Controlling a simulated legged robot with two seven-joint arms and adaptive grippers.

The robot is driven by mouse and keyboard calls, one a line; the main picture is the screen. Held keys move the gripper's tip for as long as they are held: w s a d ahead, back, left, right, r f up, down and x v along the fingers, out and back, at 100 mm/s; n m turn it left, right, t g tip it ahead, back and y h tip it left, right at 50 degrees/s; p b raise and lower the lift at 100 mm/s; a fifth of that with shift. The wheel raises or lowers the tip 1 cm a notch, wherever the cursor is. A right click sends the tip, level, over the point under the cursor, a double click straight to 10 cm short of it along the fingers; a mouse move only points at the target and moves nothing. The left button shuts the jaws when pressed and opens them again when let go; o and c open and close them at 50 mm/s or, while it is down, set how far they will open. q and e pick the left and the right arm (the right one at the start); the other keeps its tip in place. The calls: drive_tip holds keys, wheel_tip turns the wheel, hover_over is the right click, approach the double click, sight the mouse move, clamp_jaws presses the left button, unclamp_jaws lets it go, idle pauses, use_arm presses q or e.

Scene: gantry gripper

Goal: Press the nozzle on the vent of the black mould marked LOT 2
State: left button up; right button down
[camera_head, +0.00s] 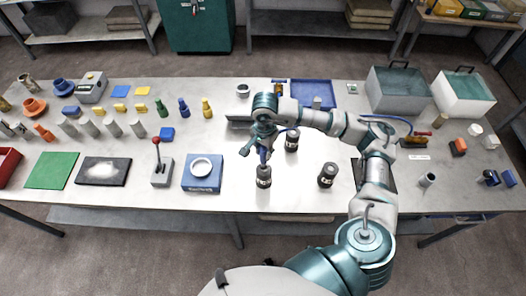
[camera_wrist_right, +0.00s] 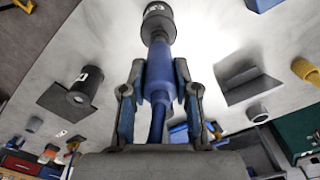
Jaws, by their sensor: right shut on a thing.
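My right gripper (camera_head: 264,150) is shut on a blue nozzle (camera_wrist_right: 158,72), which points down at a black mould (camera_head: 264,177). The nozzle end is at this mould's top, but I cannot tell whether it touches the vent. In the wrist view the same mould (camera_wrist_right: 158,20) stands beyond the nozzle; its pale label is partly cut and I cannot read it surely. A second black mould (camera_head: 327,175) stands to the right and a third (camera_head: 292,141) behind, both with labels too small to read. My left gripper is not in view.
A blue block with a white ring (camera_head: 202,171) and a red-knobbed lever box (camera_head: 161,170) stand left of the moulds. A grey angled tray (camera_head: 237,123) and a blue tray (camera_head: 312,92) lie behind. Two lidded bins (camera_head: 398,92) (camera_head: 463,94) stand back right. The table front between moulds is clear.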

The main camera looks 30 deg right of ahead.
drive_tip(key=r, duration=0.1)
drive_tip(key=d+r+p, duration=0.1)
drive_tip(key=r, duration=0.1)
drive_tip(key=shift+r, duration=0.1)
drive_tip(key=shift+a+r+p, duration=0.2)
drive_tip(key=shift+r+p, duration=0.3)
drive_tip(key=shift+r, duration=0.25)
drive_tip(key=shift+a+r, duration=0.2)
drive_tip(key=shift+r, duration=0.3)
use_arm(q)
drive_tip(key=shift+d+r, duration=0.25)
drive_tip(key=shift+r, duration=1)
use_arm(e)
drive_tip(key=shift+d+f, duration=0.1)
drive_tip(key=shift+d, duration=0.1)
drive_tip(key=shift+f, duration=0.3)
drive_tip(key=f+b, duration=0.4)
drive_tip(key=shift+a+f+b, duration=0.15)
drive_tip(key=shift+a+b, duration=0.05)
drive_tip(key=shift+b, duration=0.2)
use_arm(q)
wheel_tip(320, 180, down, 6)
drive_tip(key=b, duration=0.1)
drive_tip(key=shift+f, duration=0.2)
use_arm(e)
drive_tip(key=shift+d+f, duration=0.1)
drive_tip(key=shift+f, duration=0.6)
